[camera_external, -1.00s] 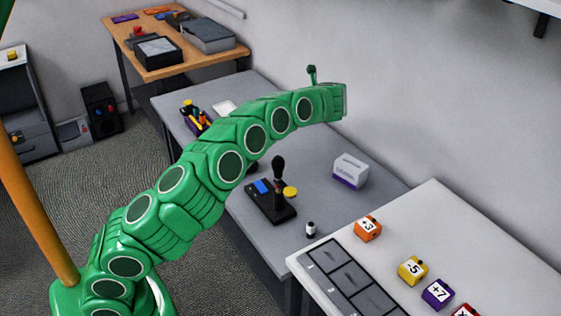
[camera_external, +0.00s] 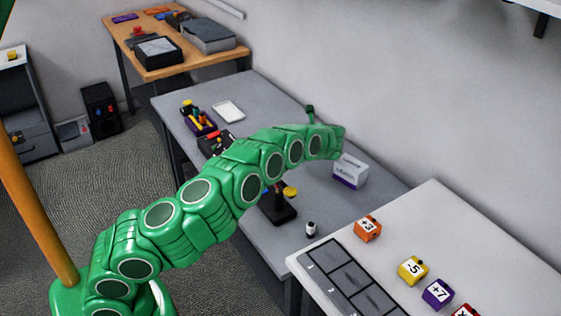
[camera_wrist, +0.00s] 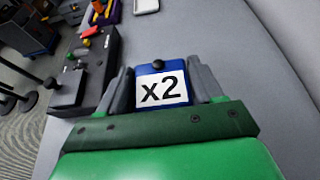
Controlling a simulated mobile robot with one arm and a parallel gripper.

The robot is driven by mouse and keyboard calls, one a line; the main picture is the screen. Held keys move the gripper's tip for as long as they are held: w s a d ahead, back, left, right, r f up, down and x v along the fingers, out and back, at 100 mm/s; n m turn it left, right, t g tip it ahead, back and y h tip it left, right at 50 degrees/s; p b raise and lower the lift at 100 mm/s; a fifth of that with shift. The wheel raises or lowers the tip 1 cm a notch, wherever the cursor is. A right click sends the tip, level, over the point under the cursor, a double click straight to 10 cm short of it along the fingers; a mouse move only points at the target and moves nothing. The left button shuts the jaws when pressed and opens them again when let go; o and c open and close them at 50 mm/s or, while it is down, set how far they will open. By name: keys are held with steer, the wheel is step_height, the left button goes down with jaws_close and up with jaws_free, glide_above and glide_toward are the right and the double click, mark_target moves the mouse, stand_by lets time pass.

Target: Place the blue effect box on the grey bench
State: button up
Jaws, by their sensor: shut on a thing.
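The blue effect box (camera_wrist: 160,84) shows in the wrist view with a white face marked "x2" and a dark knob on top. My gripper (camera_wrist: 160,88) is shut on it, with a grey finger at each side. In the external view my green arm reaches over the grey bench (camera_external: 235,82), and its end hides the fingers and the box. The bench's grey top (camera_wrist: 235,80) lies beneath the box in the wrist view. I cannot tell whether the box touches the bench.
On the bench stand a white-and-purple box (camera_external: 350,172), a joystick panel (camera_external: 279,209), a small bottle (camera_external: 311,229), a purple tray with tools (camera_external: 199,120) and a white tray (camera_external: 229,111). A white table (camera_external: 465,230) with several coloured boxes adjoins. The wall borders the bench's right side.

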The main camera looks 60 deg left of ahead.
steer(key=shift+f, duration=5.35)
steer(key=shift+f, duration=0.1)
steer(key=o, duration=1.2)
steer(key=shift+c, duration=0.2)
steer(key=v, duration=1.2)
